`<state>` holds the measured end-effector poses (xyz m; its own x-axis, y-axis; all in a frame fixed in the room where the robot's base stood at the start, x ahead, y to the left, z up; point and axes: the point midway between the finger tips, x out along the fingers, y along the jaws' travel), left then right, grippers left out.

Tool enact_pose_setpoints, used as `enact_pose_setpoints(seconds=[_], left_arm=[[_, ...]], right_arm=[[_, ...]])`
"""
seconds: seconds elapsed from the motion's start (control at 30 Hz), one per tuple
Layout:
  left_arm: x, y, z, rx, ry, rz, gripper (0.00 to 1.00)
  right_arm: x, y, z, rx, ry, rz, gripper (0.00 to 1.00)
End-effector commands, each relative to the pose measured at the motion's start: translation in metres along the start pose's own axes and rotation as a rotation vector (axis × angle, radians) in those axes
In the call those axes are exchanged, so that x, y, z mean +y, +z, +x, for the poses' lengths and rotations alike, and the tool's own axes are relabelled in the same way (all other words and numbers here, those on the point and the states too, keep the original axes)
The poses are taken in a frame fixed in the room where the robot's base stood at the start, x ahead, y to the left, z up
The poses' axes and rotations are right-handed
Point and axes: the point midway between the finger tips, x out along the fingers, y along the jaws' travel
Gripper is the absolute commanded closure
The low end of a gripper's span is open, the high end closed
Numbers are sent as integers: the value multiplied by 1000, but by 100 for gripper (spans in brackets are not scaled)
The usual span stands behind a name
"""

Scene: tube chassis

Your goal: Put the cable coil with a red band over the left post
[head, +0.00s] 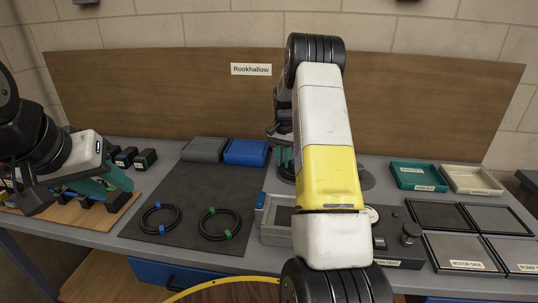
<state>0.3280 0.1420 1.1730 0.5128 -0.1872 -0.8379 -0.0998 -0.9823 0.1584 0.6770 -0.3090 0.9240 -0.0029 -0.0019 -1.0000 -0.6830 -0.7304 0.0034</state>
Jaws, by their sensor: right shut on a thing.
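My right arm reaches from the bottom middle to the back of the table, and its gripper (283,158) points down there, partly behind the arm. Its teal fingers are shut on a dark cable coil (286,177), of which only a part shows; no red band is visible on it. The posts are hidden behind my right arm; only a round grey base (366,180) shows to its right. My left gripper (100,189) is open and empty above the wooden board at the left. Two other coils, blue-banded (147,222) and green-banded (236,224), lie on the dark mat.
The dark mat (185,195) has free room behind the coils. Grey (204,149) and blue (246,152) boxes stand at the back. A wooden board (118,203) holds small blocks at left. Teal (418,177) and cream (471,180) trays and several dark panels stand at right.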

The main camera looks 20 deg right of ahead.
Motion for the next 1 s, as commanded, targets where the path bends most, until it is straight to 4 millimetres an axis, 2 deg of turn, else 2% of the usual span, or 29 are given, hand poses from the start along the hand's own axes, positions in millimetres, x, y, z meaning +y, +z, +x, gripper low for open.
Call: enact_pose_setpoints(seconds=[0.33,0.37,0.4,0.67,1.0], left_arm=[[0,0,0,0,0,0,64],[0,0,0,0,0,0,64],[0,0,0,0,0,0,64],[0,0,0,0,0,0,64],[0,0,0,0,0,0,64]], right_arm=[[0,0,7,0,0,0,100],[0,0,7,1,0,0,80],[0,0,7,1,0,0,75],[0,0,5,1,0,0,75],[0,-1,-21,2,-1,0,75]])
